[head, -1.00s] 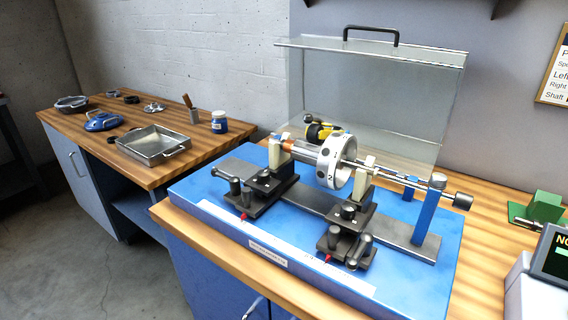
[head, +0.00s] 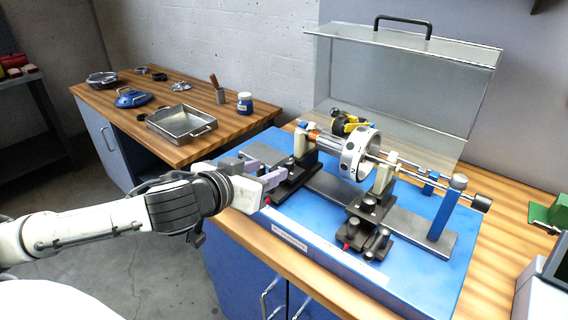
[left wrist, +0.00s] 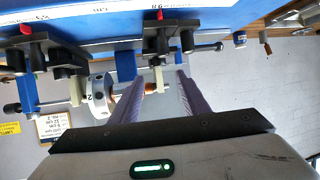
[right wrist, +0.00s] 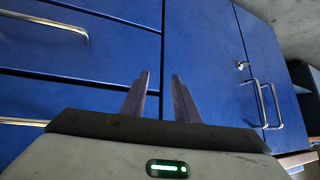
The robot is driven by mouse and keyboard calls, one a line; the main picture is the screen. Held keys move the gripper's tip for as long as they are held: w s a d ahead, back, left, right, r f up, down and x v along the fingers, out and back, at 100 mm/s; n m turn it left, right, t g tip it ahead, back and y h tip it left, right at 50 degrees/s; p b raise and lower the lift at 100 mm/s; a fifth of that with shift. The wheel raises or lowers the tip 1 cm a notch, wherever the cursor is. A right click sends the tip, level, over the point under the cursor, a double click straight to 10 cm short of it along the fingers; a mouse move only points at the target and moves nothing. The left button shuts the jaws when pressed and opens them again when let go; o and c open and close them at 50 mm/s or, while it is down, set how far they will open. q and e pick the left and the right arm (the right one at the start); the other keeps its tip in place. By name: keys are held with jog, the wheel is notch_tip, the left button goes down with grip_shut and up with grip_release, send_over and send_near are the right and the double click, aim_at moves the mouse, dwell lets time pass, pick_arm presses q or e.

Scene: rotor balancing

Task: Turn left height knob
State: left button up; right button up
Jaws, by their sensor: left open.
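The left rotor stand (head: 305,168), a dark block with a cream upright, sits on the blue balancing base. My left gripper (head: 270,168) reaches in from the left at this stand, its fingers open. It hides the stand's front knobs in the head view, so I cannot clearly single out the left height knob there. In the left wrist view the left gripper's fingers (left wrist: 166,75) are apart, with the left stand (left wrist: 166,28) just beyond them. Contact with a knob cannot be told. My right gripper (right wrist: 161,78) is open and empty before blue cabinet fronts.
The silver rotor (head: 357,155) lies on the stands. The right stand (head: 369,212) has dark knobs. A clear cover (head: 400,75) with a black handle stands behind. A metal tray (head: 181,122) is on the left bench. The blue base's front surface (head: 310,222) has free room.

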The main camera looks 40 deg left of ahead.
aim_at(284, 163)
pick_arm(q)
jog(key=p+x, duration=0.1)
jog(key=x, duration=0.8)
jog(key=shift+w+f, duration=0.1)
grip_shut()
jog(key=c, duration=1.1)
grip_release()
jog(key=shift+a+f+m+h, duration=0.1)
jog(key=shift+a+m+h, duration=0.1)
jog(key=shift+m+h, duration=0.5)
jog(key=shift+o, duration=0.2)
jog(key=m+h, duration=0.3)
jog(key=h, duration=0.1)
jog(key=shift+a+g, duration=0.1)
jog(key=shift+g, duration=0.2)
jog(key=o, duration=1.1)
jog(key=shift+c, duration=0.2)
